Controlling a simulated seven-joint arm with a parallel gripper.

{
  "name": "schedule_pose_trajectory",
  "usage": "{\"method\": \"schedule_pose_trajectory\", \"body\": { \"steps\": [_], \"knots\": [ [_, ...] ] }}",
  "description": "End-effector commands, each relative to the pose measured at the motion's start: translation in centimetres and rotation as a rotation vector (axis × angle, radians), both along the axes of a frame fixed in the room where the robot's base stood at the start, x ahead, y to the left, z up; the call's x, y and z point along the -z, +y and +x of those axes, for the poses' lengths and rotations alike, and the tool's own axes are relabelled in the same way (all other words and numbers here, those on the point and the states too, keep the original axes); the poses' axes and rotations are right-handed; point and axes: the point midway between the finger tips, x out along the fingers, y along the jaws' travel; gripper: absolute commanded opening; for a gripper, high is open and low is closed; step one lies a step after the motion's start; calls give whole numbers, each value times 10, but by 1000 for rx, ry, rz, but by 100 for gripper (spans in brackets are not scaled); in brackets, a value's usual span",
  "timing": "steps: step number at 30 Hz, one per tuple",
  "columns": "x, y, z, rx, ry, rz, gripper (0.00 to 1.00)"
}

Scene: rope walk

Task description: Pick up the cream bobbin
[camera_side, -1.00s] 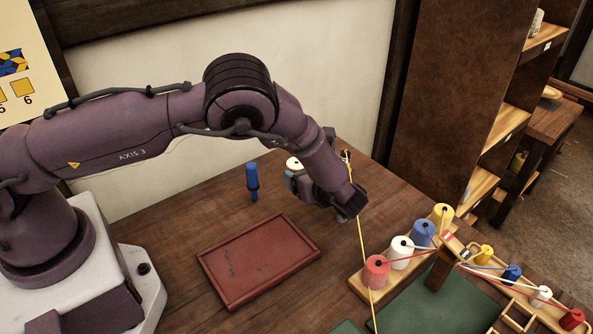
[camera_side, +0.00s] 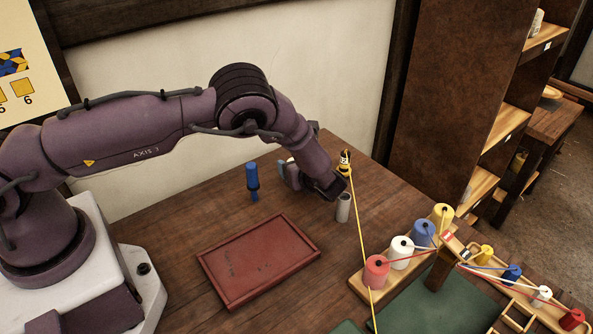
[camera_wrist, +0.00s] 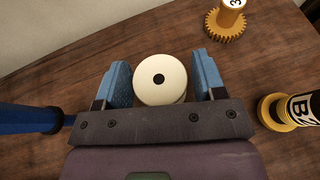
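The cream bobbin (camera_wrist: 160,78) stands on the table in the wrist view, its round top with a dark centre hole facing me. My gripper (camera_wrist: 163,78) is open, with one blue finger on each side of the bobbin. The bobbin sits nearer the left finger, and a narrow gap shows at the right finger. I cannot tell whether the left finger touches it. In the side view my gripper (camera_side: 291,175) is low over the table behind the red tray and hides most of the bobbin.
The red tray (camera_side: 233,298) lies in front. A rack (camera_side: 357,287) holds several coloured spools.

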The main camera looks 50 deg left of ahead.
Motion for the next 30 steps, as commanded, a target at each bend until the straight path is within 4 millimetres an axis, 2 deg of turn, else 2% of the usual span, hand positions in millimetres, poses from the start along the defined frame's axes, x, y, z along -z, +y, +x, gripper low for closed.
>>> {"method": "schedule_pose_trajectory", "body": {
  "steps": [1,4,5,15,20,25,30],
  "knots": [
    [0,0,0,0,0,0,52],
    [0,0,0,0,0,0,29],
    [0,0,0,0,0,0,27],
    [-1,0,0,0,0,0,26],
    [-8,0,0,0,-1,1,26],
    [-33,0,1,-1,-5,0,26],
    [-67,-5,-28,3,-1,-1,26]
  ]
}}
